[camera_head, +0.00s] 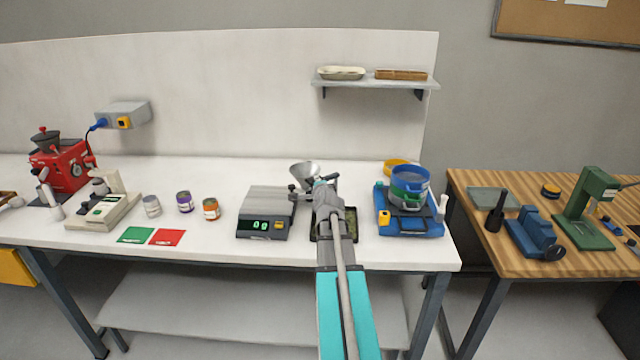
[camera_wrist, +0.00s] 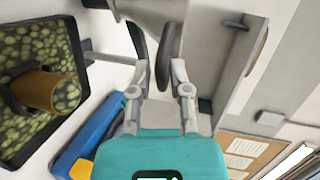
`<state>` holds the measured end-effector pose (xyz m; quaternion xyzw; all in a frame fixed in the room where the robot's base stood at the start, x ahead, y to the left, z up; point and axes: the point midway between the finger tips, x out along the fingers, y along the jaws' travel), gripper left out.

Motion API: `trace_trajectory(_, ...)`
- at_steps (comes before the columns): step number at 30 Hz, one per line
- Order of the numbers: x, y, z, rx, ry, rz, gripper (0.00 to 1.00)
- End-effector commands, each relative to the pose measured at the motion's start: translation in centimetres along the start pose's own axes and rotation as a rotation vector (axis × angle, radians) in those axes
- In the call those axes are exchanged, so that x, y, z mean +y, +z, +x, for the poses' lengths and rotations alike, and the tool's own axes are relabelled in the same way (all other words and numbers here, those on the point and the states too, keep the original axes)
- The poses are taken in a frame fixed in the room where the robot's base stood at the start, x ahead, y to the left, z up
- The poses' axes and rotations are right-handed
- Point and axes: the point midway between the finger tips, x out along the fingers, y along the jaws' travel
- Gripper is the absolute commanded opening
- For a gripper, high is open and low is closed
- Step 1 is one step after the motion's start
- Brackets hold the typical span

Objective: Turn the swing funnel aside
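The swing funnel (camera_head: 304,171) is a grey metal cone behind and right of the scale, just left of my gripper (camera_head: 325,183) in the head view. Part of a grey cone, apparently the funnel (camera_wrist: 152,10), shows at the top edge of the wrist view, beyond my fingertips. My gripper (camera_wrist: 153,50) has its two dark finger pads apart, with a narrow gap and nothing clearly held between them. A thin grey rod (camera_wrist: 110,58) reaches from the left toward the left finger; whether they touch is unclear. My arm hides part of the funnel's mount.
A dark tray (camera_head: 353,238) of greenish pieces lies under my arm; a brown cylinder (camera_wrist: 45,90) is over it in the wrist view. The scale (camera_head: 265,198) stands left, a blue machine with bowls (camera_head: 408,224) right. A wall shelf (camera_head: 375,83) hangs above.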

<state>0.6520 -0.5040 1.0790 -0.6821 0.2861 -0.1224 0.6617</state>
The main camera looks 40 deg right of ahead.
Motion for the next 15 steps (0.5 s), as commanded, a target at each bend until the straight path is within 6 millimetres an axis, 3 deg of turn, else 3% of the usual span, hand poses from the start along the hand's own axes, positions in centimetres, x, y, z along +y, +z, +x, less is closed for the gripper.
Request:
trace_trajectory(3,-0.04,-0.11,0.07,0.002,-0.002,0.000,0.48)
trace_trajectory(10,-0.11,-0.24,0.17,0.004,-0.003,0.000,0.48)
trace_trajectory(15,-0.21,-0.35,0.10,0.003,0.001,0.011,0.19)
